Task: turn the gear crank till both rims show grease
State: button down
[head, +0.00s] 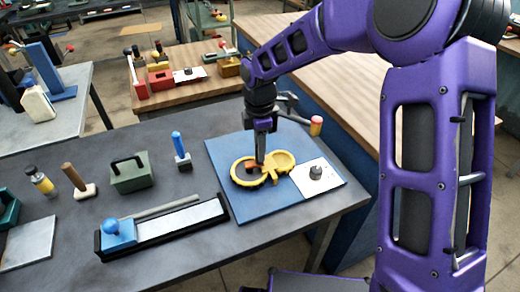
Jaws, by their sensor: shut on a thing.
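Two yellow gear rims lie side by side on a blue board (222,190) at the right of the dark table. The left rim (240,182) is under my gripper, and the right rim (288,160) is beside it. My gripper (260,158) points straight down over the left rim, its fingers shut on a small reddish-brown crank handle (252,169). The fingers partly hide the handle. I cannot make out grease on either rim at this size.
A white plate with a dark knob (316,173) sits at the board's right side. A blue-knobbed slide (118,234), a green box (131,174) and a blue-handled tool (181,150) stand to the left. The table edge is close on the right.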

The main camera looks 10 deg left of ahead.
jog(key=shift+w+a+n, duration=0.1)
jog(key=shift+w+n, duration=0.15)
jog(key=shift+n, duration=0.45)
jog(key=c, duration=0.6)
grip_release()
jog(key=shift+c, duration=0.2)
notch_tip(320, 180, up, 18)
jog(key=shift+f, duration=0.25)
